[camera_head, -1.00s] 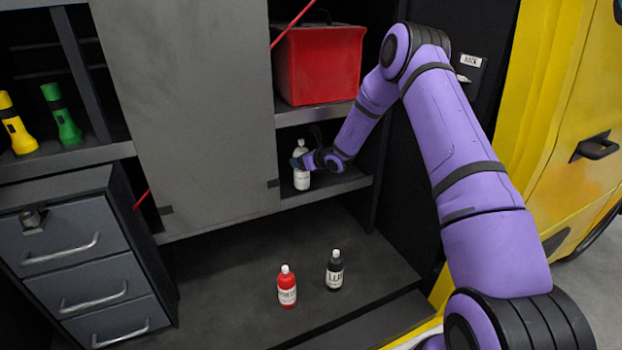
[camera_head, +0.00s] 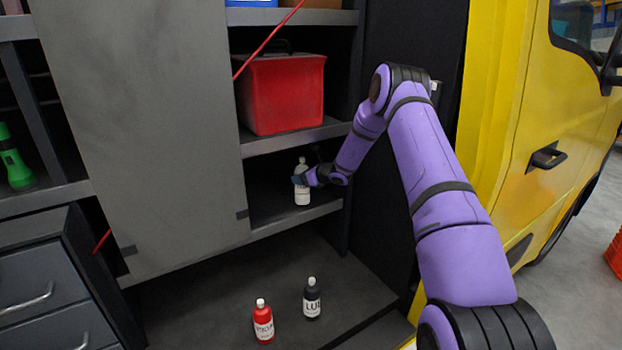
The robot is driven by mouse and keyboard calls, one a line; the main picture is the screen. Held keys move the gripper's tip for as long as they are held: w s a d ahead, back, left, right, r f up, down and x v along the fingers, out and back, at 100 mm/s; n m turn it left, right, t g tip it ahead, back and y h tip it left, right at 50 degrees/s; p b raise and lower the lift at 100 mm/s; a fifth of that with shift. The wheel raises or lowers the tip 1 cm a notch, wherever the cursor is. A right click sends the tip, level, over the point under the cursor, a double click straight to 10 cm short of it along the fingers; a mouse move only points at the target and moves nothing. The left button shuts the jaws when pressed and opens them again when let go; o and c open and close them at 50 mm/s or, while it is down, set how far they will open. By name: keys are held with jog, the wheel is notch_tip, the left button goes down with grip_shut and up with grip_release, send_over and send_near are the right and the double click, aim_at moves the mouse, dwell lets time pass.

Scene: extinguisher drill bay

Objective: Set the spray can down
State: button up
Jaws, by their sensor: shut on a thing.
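The white spray can (camera_head: 303,196) is upright in the small compartment under the red box. My gripper (camera_head: 299,180) is around its upper body and shut on it. The can's base is close to the shelf (camera_head: 280,222) near its front edge; I cannot tell whether it touches. The fingers hide part of the can's side.
A red box (camera_head: 282,95) sits on the shelf above. A grey panel (camera_head: 150,120) stands left of the compartment. A red bottle (camera_head: 263,322) and a black bottle (camera_head: 312,298) stand on the lower deck. A yellow vehicle door (camera_head: 540,130) is at the right.

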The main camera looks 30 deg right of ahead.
jog(key=shift+d+f, duration=0.25)
jog(key=shift+d, duration=0.4)
jog(key=shift+d+f, duration=0.2)
jog(key=shift+d, duration=0.45)
jog(key=shift+d+f, duration=0.25)
jog(key=shift+d, duration=0.4)
jog(key=shift+f, duration=0.1)
jog(key=o, duration=1.2)
jog(key=shift+f, duration=0.1)
jog(key=v, duration=0.7)
jog(key=shift+s+r, duration=0.2)
jog(key=shift+r, duration=0.1)
